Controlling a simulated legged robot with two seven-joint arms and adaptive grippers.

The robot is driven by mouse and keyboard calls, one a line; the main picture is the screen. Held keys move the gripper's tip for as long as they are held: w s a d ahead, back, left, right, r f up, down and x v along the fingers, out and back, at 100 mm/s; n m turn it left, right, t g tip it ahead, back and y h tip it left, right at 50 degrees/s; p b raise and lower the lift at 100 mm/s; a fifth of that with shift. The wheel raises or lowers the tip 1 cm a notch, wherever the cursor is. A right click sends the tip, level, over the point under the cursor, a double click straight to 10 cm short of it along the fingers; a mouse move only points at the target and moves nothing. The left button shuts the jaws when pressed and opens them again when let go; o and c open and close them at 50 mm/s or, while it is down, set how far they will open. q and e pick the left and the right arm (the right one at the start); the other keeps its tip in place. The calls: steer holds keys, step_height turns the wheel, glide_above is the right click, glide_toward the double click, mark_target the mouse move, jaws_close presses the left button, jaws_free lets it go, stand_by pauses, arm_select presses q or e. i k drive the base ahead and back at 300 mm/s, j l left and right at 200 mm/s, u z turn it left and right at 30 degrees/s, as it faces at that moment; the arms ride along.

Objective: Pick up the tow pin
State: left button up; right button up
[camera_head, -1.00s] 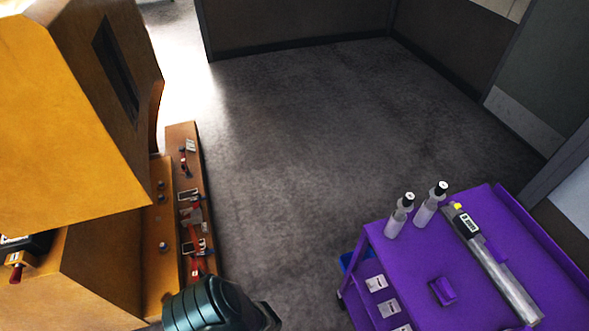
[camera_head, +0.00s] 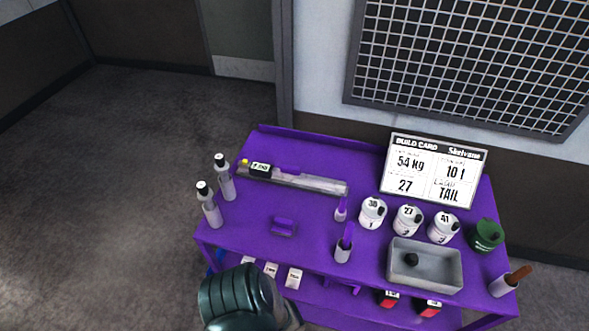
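No item is clearly recognisable as the tow pin. A grey metal tray (camera_head: 424,279) at the front right of the purple cart (camera_head: 262,206) holds a small dark knobbed object (camera_head: 410,260), too small to identify. A long grey bar (camera_head: 310,184) with a yellow tip and a black label lies along the back left of the cart top. A dark green rounded link of my arm shows at the bottom, left of centre. Neither gripper is in view.
Two white bottles (camera_head: 211,208) stand at the cart's left edge. Several numbered white pots (camera_head: 407,220), a green pot (camera_head: 486,235) and a brush-like item (camera_head: 509,281) stand to the right. A build card (camera_head: 433,170) stands behind. Open floor (camera_head: 110,180) lies left.

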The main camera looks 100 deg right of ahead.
mark_target(221, 166)
steer(key=z, duration=2.8)
